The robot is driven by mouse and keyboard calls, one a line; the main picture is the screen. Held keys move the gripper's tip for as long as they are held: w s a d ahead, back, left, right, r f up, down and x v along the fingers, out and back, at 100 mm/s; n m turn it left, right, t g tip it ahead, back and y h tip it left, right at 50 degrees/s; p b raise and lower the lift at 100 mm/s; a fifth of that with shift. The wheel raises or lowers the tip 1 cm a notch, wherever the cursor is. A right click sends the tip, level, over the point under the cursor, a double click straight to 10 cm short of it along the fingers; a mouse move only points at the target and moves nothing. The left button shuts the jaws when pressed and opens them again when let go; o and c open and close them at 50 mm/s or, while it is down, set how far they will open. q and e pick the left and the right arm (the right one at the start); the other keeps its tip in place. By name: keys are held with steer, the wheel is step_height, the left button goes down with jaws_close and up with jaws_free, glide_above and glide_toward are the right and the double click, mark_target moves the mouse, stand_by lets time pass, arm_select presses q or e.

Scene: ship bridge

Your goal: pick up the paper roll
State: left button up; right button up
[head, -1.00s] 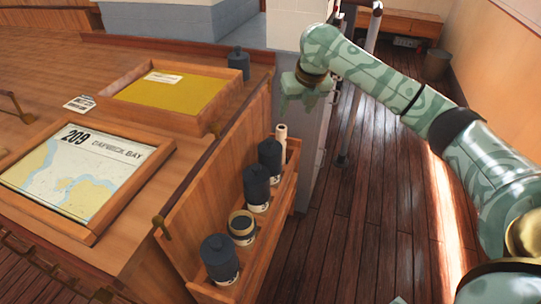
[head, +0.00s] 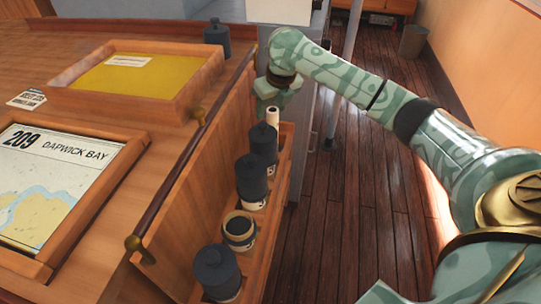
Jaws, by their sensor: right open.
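A pale paper roll (head: 272,116) stands upright at the far end of the wooden side rack, behind several dark-capped tubes. Only its upper part shows; the nearest dark-capped tube (head: 263,143) hides the lower part. My right gripper (head: 272,97) hangs just above the roll's top, pointing down with open jaws. I cannot tell whether it touches the roll. My left gripper is out of view.
The wooden rack (head: 275,205) holds several dark-capped tubes in a row along the chart table. A brass-ended rail (head: 196,114) runs along the table edge. A dark canister (head: 217,36) stands on the table. The floor to the right is open.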

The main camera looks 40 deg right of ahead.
mark_target(272, 118)
steer(key=b+x, duration=0.2)
steer(key=x, duration=0.1)
steer(key=b+x, duration=0.1)
steer(key=x, duration=0.1)
steer(key=shift+s+d, duration=0.2)
steer(key=shift+d, duration=0.1)
steer(key=shift+w+f+b, duration=0.15)
steer(key=shift+f+b, duration=0.1)
steer(key=shift+b, duration=0.05)
steer(key=shift+r, duration=0.35)
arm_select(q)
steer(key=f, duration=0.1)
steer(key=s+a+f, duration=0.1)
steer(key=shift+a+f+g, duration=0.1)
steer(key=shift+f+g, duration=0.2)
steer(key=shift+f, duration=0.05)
arm_select(e)
jaws_close()
